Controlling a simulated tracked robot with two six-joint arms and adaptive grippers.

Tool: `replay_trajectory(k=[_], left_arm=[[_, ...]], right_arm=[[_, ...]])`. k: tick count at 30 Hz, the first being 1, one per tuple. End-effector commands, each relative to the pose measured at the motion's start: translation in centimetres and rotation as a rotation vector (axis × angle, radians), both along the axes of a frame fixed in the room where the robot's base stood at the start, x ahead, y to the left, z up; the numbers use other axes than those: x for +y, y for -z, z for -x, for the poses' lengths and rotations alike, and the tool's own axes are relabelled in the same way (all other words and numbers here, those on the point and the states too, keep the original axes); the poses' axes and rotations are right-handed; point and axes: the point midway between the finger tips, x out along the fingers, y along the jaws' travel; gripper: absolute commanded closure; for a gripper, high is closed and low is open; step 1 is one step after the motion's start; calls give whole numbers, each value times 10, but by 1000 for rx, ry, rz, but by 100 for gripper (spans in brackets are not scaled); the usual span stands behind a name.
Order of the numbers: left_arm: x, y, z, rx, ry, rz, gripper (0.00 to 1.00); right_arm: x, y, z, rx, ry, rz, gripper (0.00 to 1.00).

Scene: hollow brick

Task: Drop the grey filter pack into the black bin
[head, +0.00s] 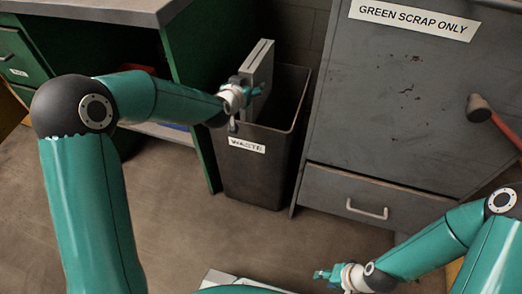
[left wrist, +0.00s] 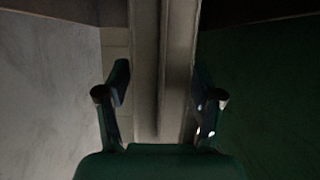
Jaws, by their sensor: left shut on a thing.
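The grey filter pack (head: 260,66) is a flat, upright grey slab in the head view. My left gripper (head: 250,91) is shut on it and holds it at the left part of the black bin's mouth. The pack's lower end is hidden by the gripper and the bin. The black bin (head: 254,185) stands upright on the floor with a "WASTE" label. In the left wrist view, the pack (left wrist: 178,60) runs between the two dark fingers. My right gripper (head: 327,274) is low at the bottom right, away from the bin; its finger opening is unclear.
A green workbench (head: 190,85) stands directly left of the bin. A grey cabinet (head: 390,90) labelled "GREEN SCRAP ONLY" stands right of it, with a red-handled tool (head: 490,115) on its front. The floor (head: 180,225) before the bin is clear.

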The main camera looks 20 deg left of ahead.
Motion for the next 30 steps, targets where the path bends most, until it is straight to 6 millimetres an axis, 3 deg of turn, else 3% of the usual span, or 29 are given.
replay_trajectory(k=[4,16,17,21,30], left_arm=[[1,8,-2,-14,-3,-2,100],[1,10,-2,-14,-3,-2,100],[1,10,-2,-14,-3,-2,29],[1,12,-1,-10,-3,-1,6],[-1,20,1,10,1,1,5]], right_arm=[[0,11,0,0,0,0,61],[0,13,0,0,0,0,61],[0,13,0,0,0,0,61],[0,13,0,0,0,0,61],[0,13,0,0,0,0,61]])
